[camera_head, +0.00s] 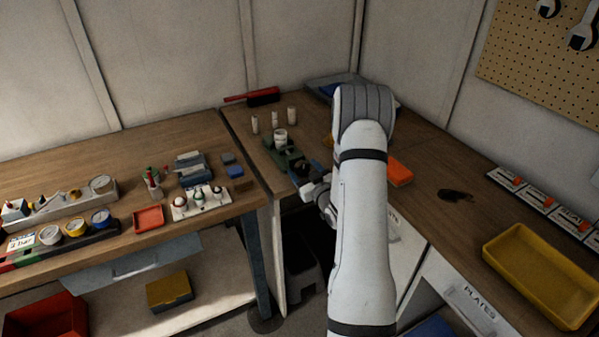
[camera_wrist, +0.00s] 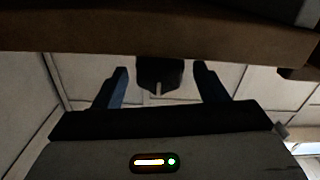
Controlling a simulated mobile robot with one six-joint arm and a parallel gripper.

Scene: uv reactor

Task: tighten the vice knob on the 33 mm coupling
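The green vice (camera_head: 284,156) stands near the front edge of the right-hand bench. A pale cylindrical coupling (camera_head: 281,136) sits upright at its far end; its size cannot be read. My gripper (camera_head: 312,186) is at the vice's near end, by the bench edge, partly hidden by my arm. In the wrist view, its two fingers (camera_wrist: 161,68) are apart, with a dark block-like part (camera_wrist: 160,72) between them, probably the vice knob. Gaps show on both sides of this part, so the gripper is open around it without visible contact.
Several smaller pale cylinders (camera_head: 274,118) stand behind the vice. An orange box (camera_head: 399,172) and a yellow tray (camera_head: 540,275) are on the right bench. The left bench holds gauges (camera_head: 77,227) and a red tray (camera_head: 148,218). The bench edge (camera_wrist: 160,38) crosses the upper wrist view.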

